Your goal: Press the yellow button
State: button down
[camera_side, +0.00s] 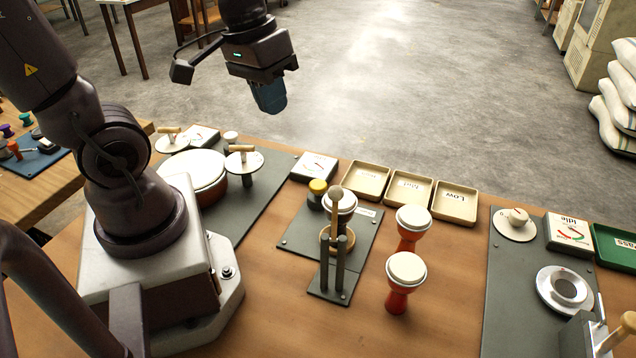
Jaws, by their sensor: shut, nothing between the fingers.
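The yellow button (318,187) is a round yellow cap on a dark cylinder. It stands at the back left of a dark green plate (300,238) on the wooden bench, left of an upright mallet with a round wooden head (336,194). My gripper (270,108) is high up at the top centre, well above and apart from the button. Its blue-grey fingers are together and hold nothing. Behind the mallet, a small white-topped goblet drum (345,201) is partly hidden.
Two red goblet drums (406,270) (412,222) stand right of the plate. Three tan trays (409,189) line the back edge. A dial box (315,166) sits behind the button. Another panel (512,300) is at right.

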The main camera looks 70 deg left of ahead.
jog(key=w+a+f+n+t+h, duration=0.1)
jog(key=w+a+f+n+h, duration=0.15)
jog(key=f+n, duration=0.25)
jog(key=w+a+f+n+t+h, duration=0.1)
jog(key=w+a+f+n+h, duration=0.15)
jog(key=f+n, duration=0.35)
jog(key=n+t, duration=0.3)
jog(key=n, duration=0.1)
send_over(316, 185)
jog(key=shift+f, duration=0.45)
jog(key=shift+f, duration=0.1)
jog(key=shift+f, duration=4.3)
jog(key=shift+f, duration=0.1)
jog(key=shift+f, duration=0.35)
